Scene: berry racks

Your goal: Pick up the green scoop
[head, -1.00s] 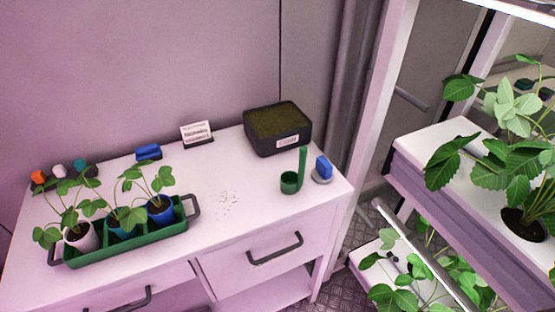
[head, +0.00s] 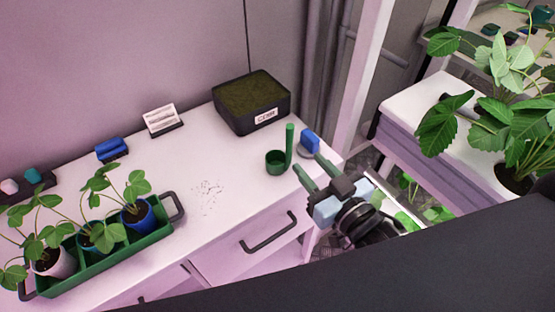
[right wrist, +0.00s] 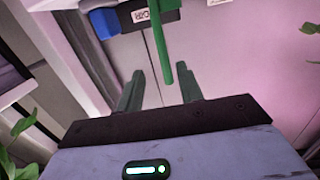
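The green scoop (head: 275,162) stands on the white bench top, its round cup down and its straight handle upright. My right gripper (head: 308,163) is open and empty, just right of the scoop in the head view, its fingers pointing up and left toward the handle. In the right wrist view the scoop's green handle (right wrist: 161,45) runs down between the two open fingertips (right wrist: 160,72). I cannot tell whether the handle is truly between them in depth; no contact shows. The scoop's cup is not clear in the wrist view. My left gripper is not in view.
A blue item (head: 309,140) stands close behind the scoop, right of its handle. A black tray (head: 250,115) with a label sits behind. A green planter (head: 155,232) with potted seedlings is at left. Plant racks (head: 420,95) stand at right. Bench top between planter and scoop is mostly clear.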

